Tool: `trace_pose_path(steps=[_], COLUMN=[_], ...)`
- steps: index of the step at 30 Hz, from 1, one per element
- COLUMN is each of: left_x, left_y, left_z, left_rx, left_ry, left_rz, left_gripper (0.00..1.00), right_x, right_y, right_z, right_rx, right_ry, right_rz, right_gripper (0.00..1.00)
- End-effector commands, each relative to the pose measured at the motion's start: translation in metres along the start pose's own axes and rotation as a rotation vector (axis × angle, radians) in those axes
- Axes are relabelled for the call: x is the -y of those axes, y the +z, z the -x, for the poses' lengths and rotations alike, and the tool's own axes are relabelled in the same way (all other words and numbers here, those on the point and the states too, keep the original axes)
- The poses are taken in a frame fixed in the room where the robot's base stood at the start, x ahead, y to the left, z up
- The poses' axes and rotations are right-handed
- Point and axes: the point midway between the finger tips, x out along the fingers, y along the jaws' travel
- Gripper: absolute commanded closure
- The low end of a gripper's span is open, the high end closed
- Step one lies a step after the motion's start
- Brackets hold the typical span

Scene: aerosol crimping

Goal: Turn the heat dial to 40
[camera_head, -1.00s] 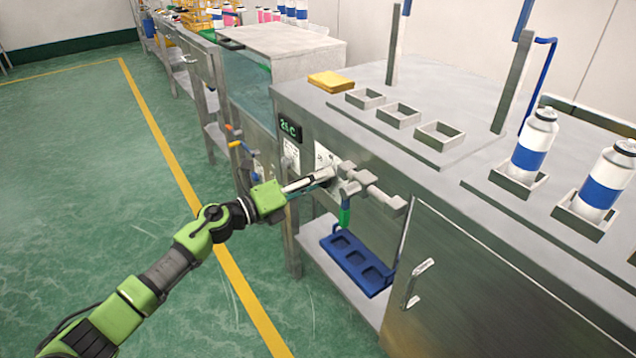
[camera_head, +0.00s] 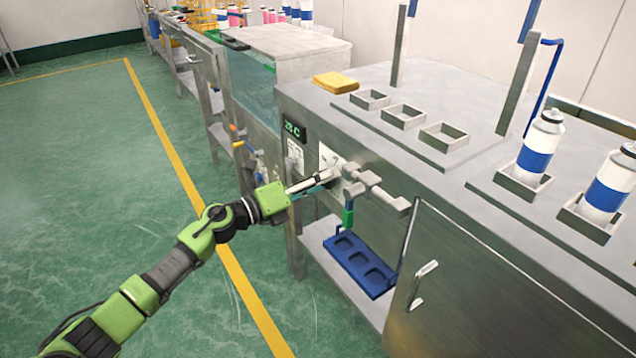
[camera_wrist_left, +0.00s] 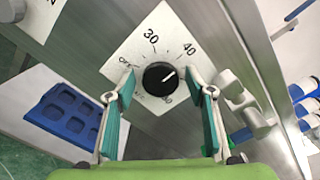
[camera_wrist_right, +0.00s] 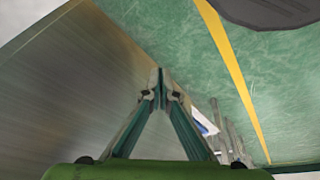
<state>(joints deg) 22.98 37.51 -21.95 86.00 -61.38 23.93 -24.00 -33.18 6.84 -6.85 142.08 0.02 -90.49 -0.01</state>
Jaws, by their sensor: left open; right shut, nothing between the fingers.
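The black heat dial (camera_wrist_left: 160,78) sits on a white scale plate (camera_wrist_left: 150,40) in the left wrist view. Its white mark points to the upper right, towards the 40 side; I cannot tell whether it is exactly on 40. My left gripper (camera_head: 332,174) is open in front of the plate, with one finger on each side of the dial and gaps visible. In the head view the arm hides the dial. My right gripper (camera_wrist_right: 160,92) is shut and empty.
A small green display (camera_head: 294,129) on the steel cabinet reads about 28 C, blurred. Grey valve pipes (camera_head: 375,190) stick out just right of my left gripper. A blue tray (camera_head: 358,262) lies on the shelf below. A cabinet door handle (camera_head: 424,285) is further right.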

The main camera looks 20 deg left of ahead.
Motion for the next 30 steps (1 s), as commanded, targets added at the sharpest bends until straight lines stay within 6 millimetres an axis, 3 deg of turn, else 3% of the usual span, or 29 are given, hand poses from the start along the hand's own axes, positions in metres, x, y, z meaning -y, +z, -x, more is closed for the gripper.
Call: trace_pose_path(steps=[5,18,24,30], left_x=[-0.001,-0.001,-0.001,-0.001], left_y=[-0.001,-0.001,-0.001,0.0], left_z=[0.015,0.097,0.116,0.12], left_rx=[-0.001,-0.002,-0.001,-0.001], left_ry=[0.002,0.003,0.002,0.001], left_rz=[0.001,0.0,0.0,-0.001], left_gripper=[0.51,0.51,0.51,0.51], right_x=[0.0,0.0,0.0,0.0], right_y=[0.0,0.001,0.001,0.001], right_z=[0.0,0.0,0.0,0.0], right_rx=[0.0,0.001,0.002,0.002], right_ry=[0.0,0.0,0.0,0.0], right_rz=[0.0,0.001,0.001,0.001], right_gripper=[1.0,1.0,1.0,1.0])
